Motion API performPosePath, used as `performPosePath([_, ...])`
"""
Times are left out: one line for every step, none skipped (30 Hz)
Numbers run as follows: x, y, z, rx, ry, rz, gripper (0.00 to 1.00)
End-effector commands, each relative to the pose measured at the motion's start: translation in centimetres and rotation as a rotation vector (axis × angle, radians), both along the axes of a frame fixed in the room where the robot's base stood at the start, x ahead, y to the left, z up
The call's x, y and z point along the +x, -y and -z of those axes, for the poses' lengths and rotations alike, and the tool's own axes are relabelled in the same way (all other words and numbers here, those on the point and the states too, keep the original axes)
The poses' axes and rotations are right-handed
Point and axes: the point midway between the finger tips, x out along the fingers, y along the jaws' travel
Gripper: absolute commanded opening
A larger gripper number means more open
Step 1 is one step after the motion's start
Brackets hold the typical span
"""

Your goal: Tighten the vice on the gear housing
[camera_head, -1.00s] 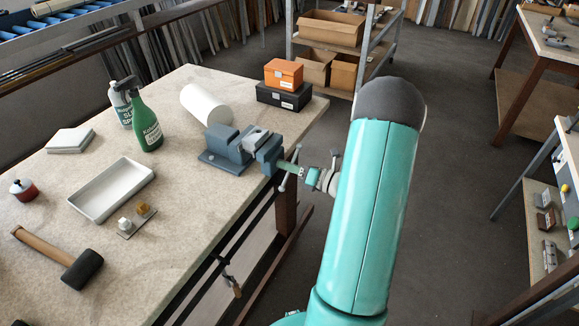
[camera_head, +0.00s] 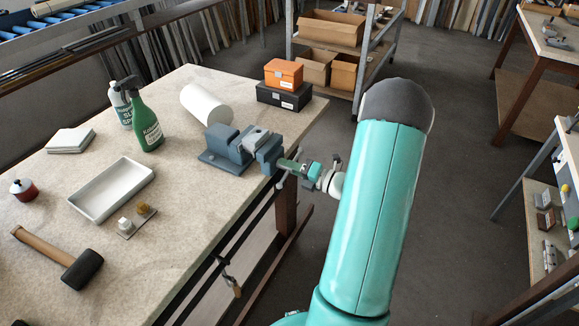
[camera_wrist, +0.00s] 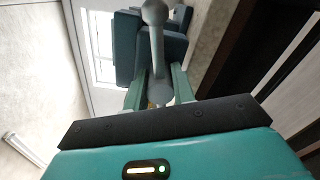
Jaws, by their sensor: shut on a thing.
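The blue-grey vice (camera_head: 228,150) is fixed at the right edge of the workbench. A pale grey metal part, apparently the gear housing (camera_head: 256,138), sits between its jaws. My gripper (camera_head: 287,165) is at the outer end of the vice, level with its screw. In the wrist view, the grey handle bar (camera_wrist: 157,48) with its round end knobs lies between the two green fingers of my gripper (camera_wrist: 159,78), which are shut on it. The vice body (camera_wrist: 128,45) shows behind the bar. Whether the jaws press on the housing is too small to tell.
A white cylinder (camera_head: 205,104) lies behind the vice, near an orange box (camera_head: 283,74) on a black case (camera_head: 284,97). A green spray bottle (camera_head: 146,118), a white tray (camera_head: 111,190) and a mallet (camera_head: 62,258) are further left.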

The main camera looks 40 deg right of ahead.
Motion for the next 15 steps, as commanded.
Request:
performPosePath([-0.25, 0.10, 0.10, 0.001, -0.003, 0.002, 0.00])
performPosePath([-0.25, 0.11, 0.11, 0.001, -0.003, 0.002, 0.00])
performPosePath([-0.26, 0.11, 0.11, 0.001, -0.003, 0.002, 0.00])
performPosePath([-0.26, 0.11, 0.11, 0.001, -0.003, 0.002, 0.00])
performPosePath([-0.27, 0.11, 0.11, 0.001, -0.003, 0.002, 0.00])
performPosePath([-0.28, 0.12, 0.12, 0.000, -0.003, 0.003, 0.33])
performPosePath([-0.27, 0.12, 0.12, 0.000, -0.003, 0.003, 0.39])
performPosePath([-0.25, 0.11, 0.11, 0.000, -0.003, 0.002, 0.45])
performPosePath([-0.22, 0.09, 0.10, 0.000, -0.003, 0.002, 0.47])
performPosePath([-0.20, 0.08, 0.09, -0.001, -0.002, 0.002, 0.47])
performPosePath([-0.18, 0.08, 0.08, 0.000, -0.001, 0.002, 0.47])
performPosePath([-0.16, 0.07, 0.07, 0.000, -0.001, 0.002, 0.47])
performPosePath([-0.15, 0.06, 0.06, 0.000, -0.001, 0.002, 0.47])
performPosePath([-0.14, 0.06, 0.06, 0.000, -0.001, 0.002, 0.47])
performPosePath([-0.13, 0.05, 0.06, -0.001, -0.001, 0.002, 0.47])
